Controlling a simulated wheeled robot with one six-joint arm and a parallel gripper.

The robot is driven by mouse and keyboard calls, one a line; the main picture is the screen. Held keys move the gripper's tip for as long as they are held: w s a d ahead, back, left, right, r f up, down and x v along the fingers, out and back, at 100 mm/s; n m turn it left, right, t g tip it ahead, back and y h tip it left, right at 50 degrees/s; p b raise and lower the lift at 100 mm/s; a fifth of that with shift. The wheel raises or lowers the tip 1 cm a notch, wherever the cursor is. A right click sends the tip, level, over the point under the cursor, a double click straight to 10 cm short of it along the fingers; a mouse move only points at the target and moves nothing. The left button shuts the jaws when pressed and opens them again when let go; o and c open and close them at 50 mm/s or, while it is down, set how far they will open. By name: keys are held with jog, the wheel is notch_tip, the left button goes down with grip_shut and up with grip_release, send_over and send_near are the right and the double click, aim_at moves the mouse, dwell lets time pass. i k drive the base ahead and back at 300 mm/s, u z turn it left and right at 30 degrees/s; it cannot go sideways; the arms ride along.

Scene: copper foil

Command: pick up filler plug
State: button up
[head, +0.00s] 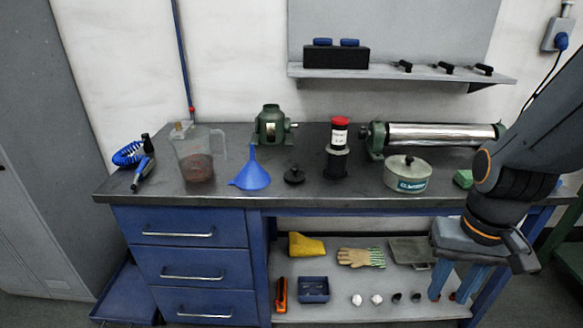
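A small black round plug with a raised knob, which looks like the filler plug (293,175), sits on the workbench top (320,203) near its middle. It lies between the blue funnel (251,174) and a black cylinder with a red cap (338,150). My gripper (452,297) hangs at the lower right, in front of the bench's right end and below its top.
A measuring jug (197,157) and blue coiled hose (128,154) stand at left. A green pump body (269,125), chrome roller (440,134) and lidded pot (407,174) are on top. The lower shelf (335,300) holds gloves and small parts. A wall shelf (430,74) hangs above.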

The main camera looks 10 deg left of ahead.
aim_at(293, 175)
jog(key=u, duration=0.65)
jog(key=i, duration=0.85)
jog(key=u, duration=0.9)
